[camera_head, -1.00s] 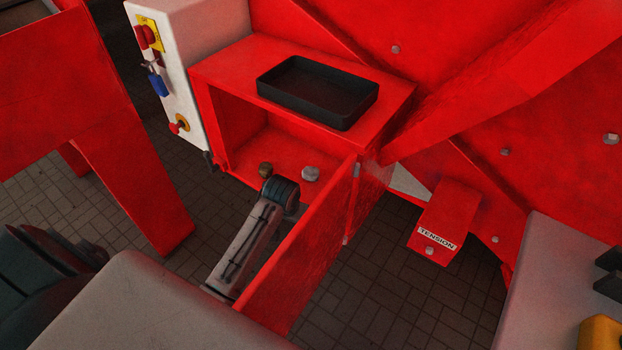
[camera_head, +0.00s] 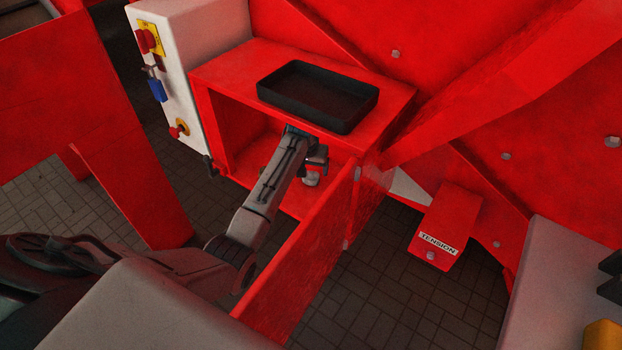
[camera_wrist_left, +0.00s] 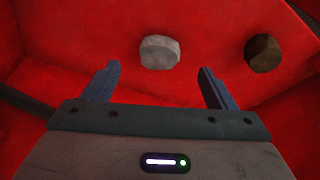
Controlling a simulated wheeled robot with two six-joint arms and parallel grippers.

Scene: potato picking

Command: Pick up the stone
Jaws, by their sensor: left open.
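A pale grey stone (camera_wrist_left: 159,52) lies on the red floor of the open compartment. In the left wrist view it sits ahead of my left gripper (camera_wrist_left: 160,88), between the lines of its two fingers. The fingers are apart and nothing is between them. In the head view my left arm reaches into the compartment and its gripper (camera_head: 312,162) is partly hidden by the arm. The stone (camera_head: 311,179) shows just below it there. A brown lump (camera_wrist_left: 263,53), like a potato, lies to the right of the stone in the wrist view; my arm hides it in the head view.
A black tray (camera_head: 353,114) sits on top of the red box (camera_head: 225,72). The open red door (camera_head: 305,262) stands close to the right of my arm. A white control box (camera_head: 172,85) with buttons is at the left.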

